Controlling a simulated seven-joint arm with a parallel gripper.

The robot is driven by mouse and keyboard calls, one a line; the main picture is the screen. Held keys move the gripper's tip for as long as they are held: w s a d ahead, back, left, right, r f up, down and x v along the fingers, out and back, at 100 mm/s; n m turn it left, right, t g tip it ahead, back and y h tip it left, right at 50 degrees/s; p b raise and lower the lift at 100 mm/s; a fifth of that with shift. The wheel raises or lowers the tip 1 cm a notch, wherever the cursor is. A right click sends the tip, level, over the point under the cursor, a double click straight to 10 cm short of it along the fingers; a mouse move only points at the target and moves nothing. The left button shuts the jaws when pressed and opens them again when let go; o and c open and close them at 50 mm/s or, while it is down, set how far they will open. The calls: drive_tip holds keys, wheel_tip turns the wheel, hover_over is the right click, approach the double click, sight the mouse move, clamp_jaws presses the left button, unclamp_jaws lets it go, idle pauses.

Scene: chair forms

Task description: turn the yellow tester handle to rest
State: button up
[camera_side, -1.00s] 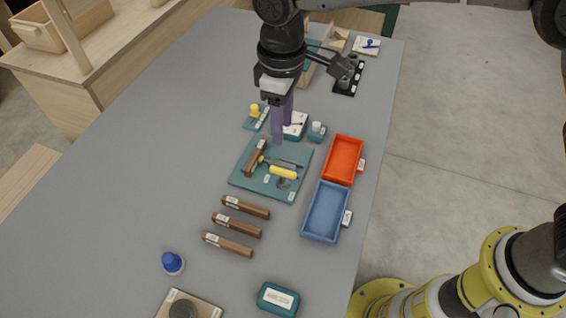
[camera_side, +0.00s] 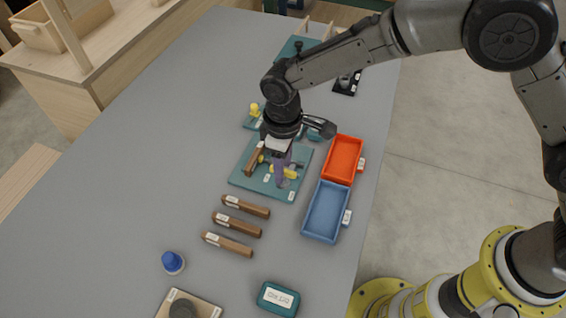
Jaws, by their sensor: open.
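The tester is a square teal board (camera_side: 249,183) lying on the grey table. Its yellow handle (camera_side: 290,173) shows only in part, to the right of my purple fingers. A brown wooden piece (camera_side: 254,161) sits on the board's left side. My gripper (camera_side: 278,178) points down over the middle of the board, with its fingers open around or close by the yellow handle. I cannot tell whether they touch it. My gripper hides much of the handle and the metal part beside it.
A red tray (camera_side: 343,160) and a blue tray (camera_side: 326,212) stand right of the board. Several brown wooden bars (camera_side: 237,224) lie in front. A blue knob (camera_side: 172,262) and a teal box (camera_side: 278,299) are nearer. A yellow knob (camera_side: 255,109) stands behind. The left table is clear.

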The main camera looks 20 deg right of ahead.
clamp_jaws()
drive_tip(key=shift+m, duration=0.3)
idle(0.3)
drive_tip(key=m, duration=0.3)
drive_tip(key=shift+r+m, duration=0.1)
drive_tip(key=shift+m, duration=0.2)
drive_tip(key=m, duration=0.4)
drive_tip(key=shift+m, duration=0.3)
drive_tip(key=m, duration=0.4)
drive_tip(key=shift+w+m, duration=0.1)
drive_tip(key=shift+m, duration=2.4)
